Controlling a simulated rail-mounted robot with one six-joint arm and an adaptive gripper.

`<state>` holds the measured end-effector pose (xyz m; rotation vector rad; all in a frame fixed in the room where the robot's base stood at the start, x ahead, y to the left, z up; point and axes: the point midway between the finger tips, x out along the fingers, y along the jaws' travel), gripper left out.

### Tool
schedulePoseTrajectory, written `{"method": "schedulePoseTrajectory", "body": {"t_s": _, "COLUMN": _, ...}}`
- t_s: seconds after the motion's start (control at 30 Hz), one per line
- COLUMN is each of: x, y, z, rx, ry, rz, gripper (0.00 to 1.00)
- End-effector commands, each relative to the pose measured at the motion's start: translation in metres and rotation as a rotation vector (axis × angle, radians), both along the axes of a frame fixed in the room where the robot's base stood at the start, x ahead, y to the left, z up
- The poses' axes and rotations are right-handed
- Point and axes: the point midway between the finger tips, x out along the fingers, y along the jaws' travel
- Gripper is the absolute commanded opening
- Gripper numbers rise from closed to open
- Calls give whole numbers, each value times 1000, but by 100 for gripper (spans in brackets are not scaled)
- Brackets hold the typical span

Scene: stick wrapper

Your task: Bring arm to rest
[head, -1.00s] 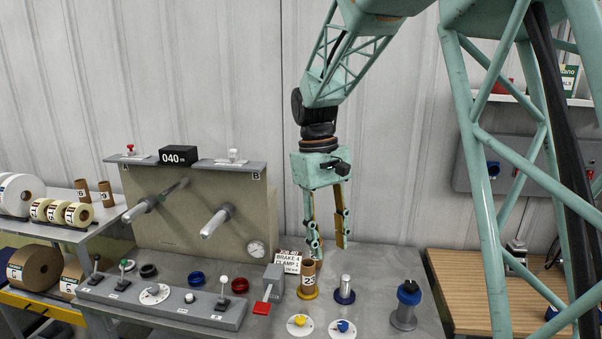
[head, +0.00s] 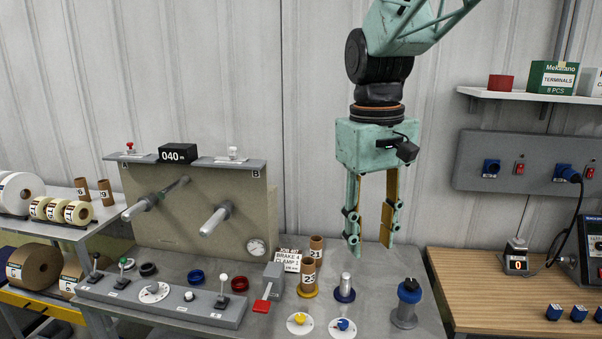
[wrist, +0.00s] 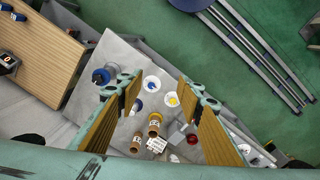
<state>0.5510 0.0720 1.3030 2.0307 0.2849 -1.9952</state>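My gripper (head: 371,243) hangs from my teal arm above the right part of the grey machine bench (head: 376,262), fingers pointing down. Its two fingers with tan pads stand apart with nothing between them. In the wrist view my gripper (wrist: 166,100) is also open, with the bench below it. Below and to the left of it in the head view stand two brown cardboard cores, 23 (head: 308,272) and 21 (head: 317,244). Core 23 stands on a yellow base; the foot of core 21 is hidden. The gripper touches neither.
A metal post on a blue base (head: 345,290) and a blue-topped grey cylinder (head: 406,305) stand under the gripper. The winder panel with two spindles (head: 216,220) is at the left. A wooden table (head: 480,270) and a shelf (head: 530,97) are at the right.

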Motion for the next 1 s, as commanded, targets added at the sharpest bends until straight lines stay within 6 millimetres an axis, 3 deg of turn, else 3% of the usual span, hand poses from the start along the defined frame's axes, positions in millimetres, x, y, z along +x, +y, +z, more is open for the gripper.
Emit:
{"method": "schedulePoseTrajectory", "body": {"t_s": 0.43, "x": -64, "y": -25, "z": 20, "rx": 27, "ry": -73, "rz": -73, "gripper": 34}}
{"method": "schedulePoseTrajectory", "body": {"t_s": 1.0, "x": -145, "y": -49, "z": 28, "rx": 60, "ry": -163, "rz": -166, "gripper": 34}}
